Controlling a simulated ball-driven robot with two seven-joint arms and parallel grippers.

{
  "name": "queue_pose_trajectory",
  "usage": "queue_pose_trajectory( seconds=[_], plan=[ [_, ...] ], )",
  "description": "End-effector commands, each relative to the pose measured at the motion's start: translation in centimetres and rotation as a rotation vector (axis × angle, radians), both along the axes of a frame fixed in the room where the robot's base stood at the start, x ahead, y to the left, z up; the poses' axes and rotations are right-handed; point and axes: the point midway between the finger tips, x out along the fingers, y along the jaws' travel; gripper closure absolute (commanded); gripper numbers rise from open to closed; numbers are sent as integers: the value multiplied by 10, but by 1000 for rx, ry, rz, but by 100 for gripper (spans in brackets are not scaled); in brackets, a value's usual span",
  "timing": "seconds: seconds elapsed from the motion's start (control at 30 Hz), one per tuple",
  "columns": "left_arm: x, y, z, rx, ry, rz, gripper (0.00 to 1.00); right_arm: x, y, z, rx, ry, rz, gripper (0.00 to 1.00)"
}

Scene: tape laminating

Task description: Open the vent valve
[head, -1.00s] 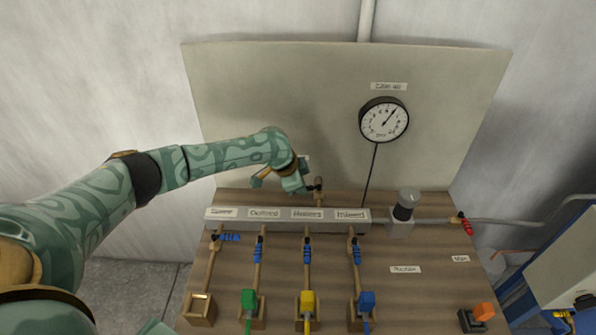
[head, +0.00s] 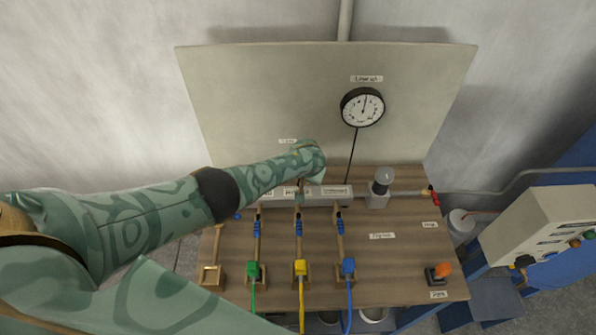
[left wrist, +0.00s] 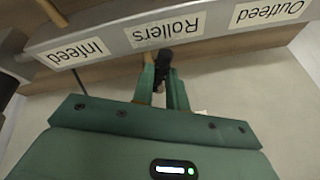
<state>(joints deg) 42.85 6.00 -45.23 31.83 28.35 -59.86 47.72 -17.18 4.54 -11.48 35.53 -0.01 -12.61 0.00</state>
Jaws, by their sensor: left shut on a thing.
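The vent valve's black handle (left wrist: 165,57) shows in the left wrist view, between the fingers of my left gripper (left wrist: 163,76). The fingers are shut on it, just beyond the grey manifold bar (left wrist: 125,37) with its upside-down labels. In the head view my left forearm and wrist reach across the bench to the back of the manifold (head: 336,204), and cover the valve and most of the gripper. A small label (head: 288,141) is on the backboard above the wrist. The round gauge (head: 362,107) has its needle pointing nearly straight up. My right gripper is not in view.
A grey-topped cylinder (head: 381,180) and red valve (head: 433,197) stand right. An orange switch (head: 442,270) is at front right.

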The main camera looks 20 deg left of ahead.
Motion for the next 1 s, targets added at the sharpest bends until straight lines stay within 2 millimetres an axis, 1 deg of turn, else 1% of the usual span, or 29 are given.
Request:
queue_pose_trajectory(
  seconds=[0.03,0.13,0.3,0.5,0.7,1.0],
  plan=[
    [0,-5,-2,-4,2,39,100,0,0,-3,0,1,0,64],
    [1,-9,-3,-5,2,122,100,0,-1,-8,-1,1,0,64],
    [2,-13,-3,-3,2,243,100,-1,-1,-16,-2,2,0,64],
    [3,-15,-2,-2,1,340,100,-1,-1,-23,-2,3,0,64],
    [4,-16,-1,-2,1,389,100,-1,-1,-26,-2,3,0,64],
    [5,-15,0,-5,-2,405,100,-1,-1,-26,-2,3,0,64]
  ],
)
